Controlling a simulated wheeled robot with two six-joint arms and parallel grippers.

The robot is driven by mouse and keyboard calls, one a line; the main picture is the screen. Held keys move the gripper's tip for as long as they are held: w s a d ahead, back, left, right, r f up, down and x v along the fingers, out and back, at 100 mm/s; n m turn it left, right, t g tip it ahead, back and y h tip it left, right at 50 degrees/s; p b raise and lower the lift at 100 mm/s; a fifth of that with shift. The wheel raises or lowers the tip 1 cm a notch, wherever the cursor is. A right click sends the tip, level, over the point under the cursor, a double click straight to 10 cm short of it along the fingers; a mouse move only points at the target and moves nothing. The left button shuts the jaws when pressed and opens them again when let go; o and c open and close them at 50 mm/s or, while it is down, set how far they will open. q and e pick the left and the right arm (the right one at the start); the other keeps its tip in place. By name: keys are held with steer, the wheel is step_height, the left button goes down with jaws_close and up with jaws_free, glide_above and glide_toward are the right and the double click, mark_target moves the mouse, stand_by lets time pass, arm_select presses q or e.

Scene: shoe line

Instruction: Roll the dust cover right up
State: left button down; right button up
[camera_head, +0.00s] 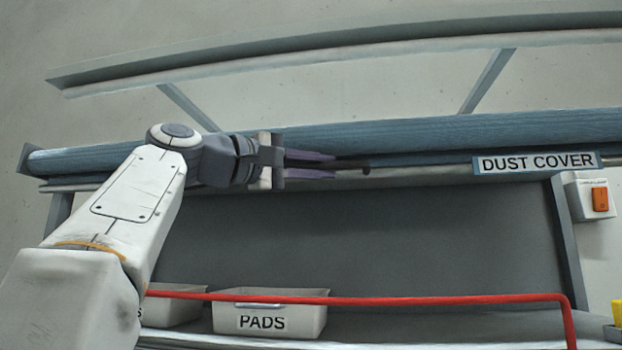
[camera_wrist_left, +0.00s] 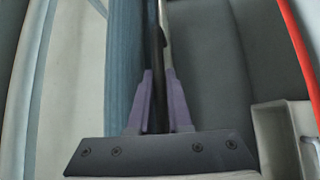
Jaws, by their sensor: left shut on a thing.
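The dust cover (camera_head: 430,133) is a thick blue roll lying along the top of the shelf unit, tilted slightly in the picture. It also shows as a blue band in the left wrist view (camera_wrist_left: 126,55). A grey bar (camera_head: 425,172) runs just below it. My left gripper (camera_head: 335,164) is at this bar, under the roll, with its purple fingers pointing right. It is shut on a thin dark handle (camera_head: 355,164), which also shows between the fingers in the left wrist view (camera_wrist_left: 153,40). The fingers hide part of the handle. My right gripper is not in view.
A DUST COVER label (camera_head: 537,162) sits at the right of the bar. An orange switch (camera_head: 600,200) is on the wall beyond. Below are a red rail (camera_head: 420,300), a PADS bin (camera_head: 268,312) and another bin. The dark back panel (camera_head: 400,240) shows uncovered.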

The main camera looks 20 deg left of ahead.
arm_select(q)
steer(key=shift+s+r, duration=0.1)
steer(key=shift+r, duration=0.25)
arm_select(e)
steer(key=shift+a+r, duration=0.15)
arm_select(q)
steer(key=c, duration=0.8)
jaws_free()
steer(key=shift+c, duration=0.2)
